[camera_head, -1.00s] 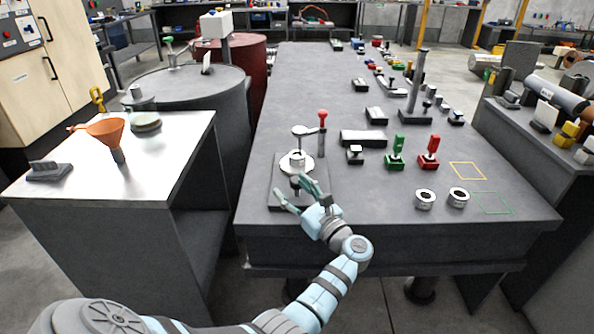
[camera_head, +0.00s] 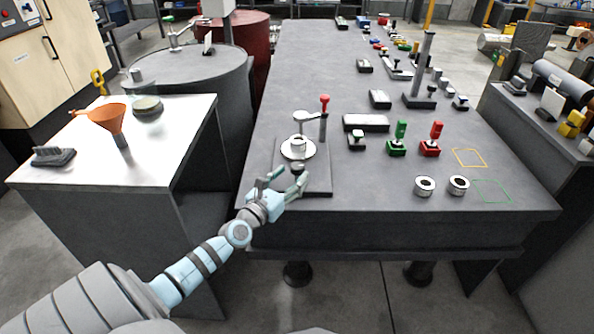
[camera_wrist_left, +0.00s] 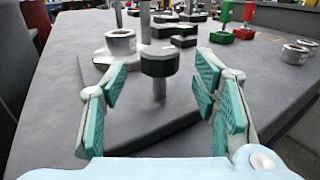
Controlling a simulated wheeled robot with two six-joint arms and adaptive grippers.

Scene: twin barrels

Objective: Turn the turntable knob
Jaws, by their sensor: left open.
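The turntable is a pale disc (camera_head: 298,150) with a short cylinder on it, on a dark base plate (camera_head: 318,182) at the near left of the grey table. A dark round knob (camera_head: 297,168) stands at its near side. In the left wrist view the knob (camera_wrist_left: 159,60) sits on a thin grey post. My left gripper (camera_head: 285,181) is open and empty just in front of the knob. In the left wrist view its teal-padded fingers (camera_wrist_left: 160,88) spread on both sides of the knob's post, with gaps showing. My right gripper is not in view.
A red-topped post (camera_head: 323,115) and a grey crank arm stand behind the disc. Green (camera_head: 398,140) and red (camera_head: 432,140) handles and two metal rings (camera_head: 425,186) are to the right. A side table with an orange funnel (camera_head: 110,118) is at left.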

